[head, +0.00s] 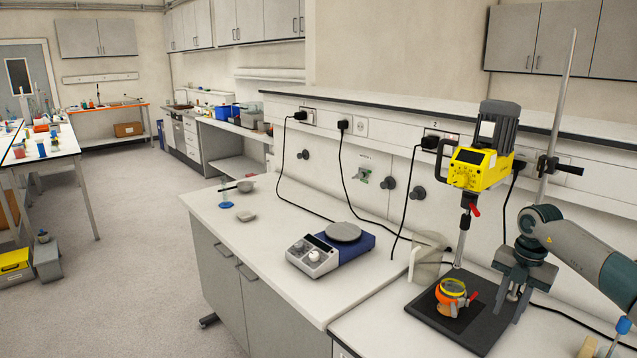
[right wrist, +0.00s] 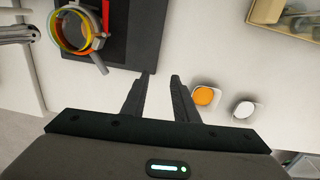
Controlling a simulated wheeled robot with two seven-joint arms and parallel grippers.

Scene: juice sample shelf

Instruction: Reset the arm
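My right arm (head: 592,250) comes in from the right in the head view. My right gripper (head: 513,292) points down over the right side of the stirrer's black base plate (head: 432,312). In the right wrist view my right gripper (right wrist: 162,76) has its two dark fingers apart, with nothing between them. White bench surface shows past the fingertips. My left gripper is in neither view.
A yellow overhead stirrer (head: 478,168) hangs on a tall metal rod (head: 556,110) close to my right gripper. An orange-and-yellow ring holder (head: 453,296) sits on the base plate. A hotplate (head: 330,250) stands to the left. An orange-filled cup (right wrist: 205,96) and a white cup (right wrist: 245,109) lie right of the fingers.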

